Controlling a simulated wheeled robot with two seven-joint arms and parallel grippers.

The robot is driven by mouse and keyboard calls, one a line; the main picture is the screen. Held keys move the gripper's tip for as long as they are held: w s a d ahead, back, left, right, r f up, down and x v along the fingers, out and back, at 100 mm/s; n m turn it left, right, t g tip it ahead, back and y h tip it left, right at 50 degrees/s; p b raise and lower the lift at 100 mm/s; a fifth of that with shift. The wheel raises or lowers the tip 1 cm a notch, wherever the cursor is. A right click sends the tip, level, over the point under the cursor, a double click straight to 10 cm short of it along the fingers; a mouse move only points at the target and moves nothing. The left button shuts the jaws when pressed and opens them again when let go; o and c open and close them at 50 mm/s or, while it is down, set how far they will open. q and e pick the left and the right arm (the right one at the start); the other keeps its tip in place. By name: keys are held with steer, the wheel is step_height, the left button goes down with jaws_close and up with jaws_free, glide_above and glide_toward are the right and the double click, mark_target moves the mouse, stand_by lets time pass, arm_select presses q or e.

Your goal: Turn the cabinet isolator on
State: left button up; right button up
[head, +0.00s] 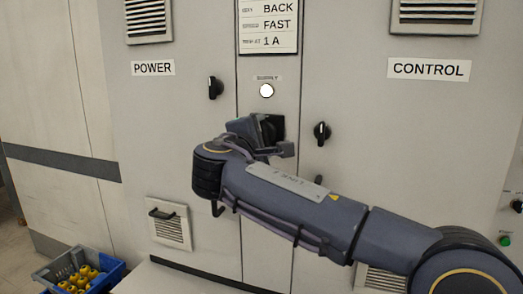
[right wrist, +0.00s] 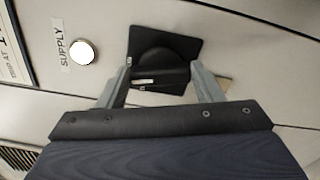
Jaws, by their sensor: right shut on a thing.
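The cabinet isolator (head: 279,121) is a black square plate with a round black rotary handle, on the narrow middle panel below a round white lamp (head: 266,90). My right gripper (head: 264,131) is at the isolator and hides most of it in the head view. In the right wrist view, the two grey fingers of the gripper (right wrist: 160,78) stand on either side of the isolator's black handle (right wrist: 158,72) and are shut on it. The lamp, labelled SUPPLY, looks bright white in the wrist view (right wrist: 82,53). My left gripper is not in view.
Black knobs sit on the POWER door (head: 215,88) and the CONTROL door (head: 321,133). A sign (head: 268,25) reading BACK, FAST, 1 A hangs above the lamp. A blue crate (head: 103,281) with yellow items stands on the floor at lower left.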

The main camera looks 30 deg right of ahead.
steer(key=shift+f+m+b, duration=0.15)
steer(key=shift+m+b, duration=0.95)
steer(key=shift+m, duration=0.4)
steer(key=o, duration=1)
steer(key=v, duration=0.8)
steer(key=shift+d+b, duration=0.1)
steer(key=shift+b, duration=0.3)
